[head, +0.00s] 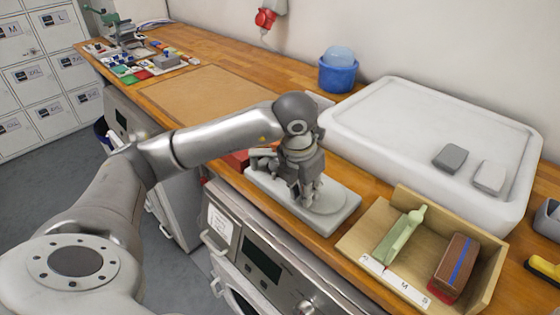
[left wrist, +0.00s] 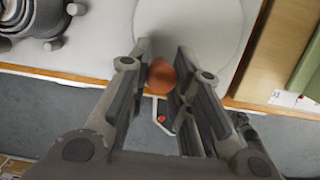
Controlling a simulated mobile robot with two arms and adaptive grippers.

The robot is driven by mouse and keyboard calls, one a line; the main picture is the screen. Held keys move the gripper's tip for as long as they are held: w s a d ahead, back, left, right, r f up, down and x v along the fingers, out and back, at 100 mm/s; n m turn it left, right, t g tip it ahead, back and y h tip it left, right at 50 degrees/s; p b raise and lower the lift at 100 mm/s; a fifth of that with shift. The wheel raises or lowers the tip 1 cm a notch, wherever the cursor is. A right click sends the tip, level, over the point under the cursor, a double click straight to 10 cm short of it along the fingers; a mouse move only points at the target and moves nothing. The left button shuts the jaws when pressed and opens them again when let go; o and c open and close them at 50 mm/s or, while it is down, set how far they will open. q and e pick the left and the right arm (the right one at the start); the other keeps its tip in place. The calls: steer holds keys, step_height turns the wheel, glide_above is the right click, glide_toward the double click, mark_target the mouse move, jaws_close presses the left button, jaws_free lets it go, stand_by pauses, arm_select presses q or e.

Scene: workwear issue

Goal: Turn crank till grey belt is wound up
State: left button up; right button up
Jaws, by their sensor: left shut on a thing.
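The winder has a pale grey base (head: 345,217) on the wooden counter's front edge, with a round light disc (head: 328,198) at its right end. In the left wrist view the disc (left wrist: 190,18) carries a brown-orange crank knob (left wrist: 160,77). My left gripper (head: 307,201) points down over the disc. In the left wrist view my left gripper (left wrist: 163,62) has a finger on each side of the knob and is shut on it. A dark grey, ringed coil (left wrist: 32,16) shows at the upper left; how much belt is on it I cannot tell. My right gripper is not in view.
A wooden tray (head: 397,193) holding a green tool (head: 400,235) and a brown brush-like block (head: 453,267) stands right of the winder. A large white slab (head: 400,115) lies behind. A blue tub (head: 338,76) stands at the wall. The brown mat (head: 205,97) is clear.

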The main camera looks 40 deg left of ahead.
mark_target(323, 207)
arm_select(q)
steer(key=shift+s+d+f, duration=0.2)
steer(key=shift+s+d, duration=0.5)
steer(key=shift+d, duration=0.35)
steer(key=shift+w+d+r, duration=0.1)
steer(key=shift+w+d, duration=0.25)
steer(key=shift+d, duration=0.4)
steer(key=shift+w+d, duration=0.35)
steer(key=shift+d, duration=0.1)
steer(key=o, duration=0.7)
steer(key=shift+c, duration=0.2)
steer(key=shift+r, duration=0.1)
steer(key=w+p+v, duration=0.1)
steer(key=p+v, duration=0.3)
steer(key=v, duration=0.3)
steer(key=shift+w+r+p, duration=0.2)
steer(key=shift+r+p, duration=0.15)
steer(key=shift+r, duration=0.2)
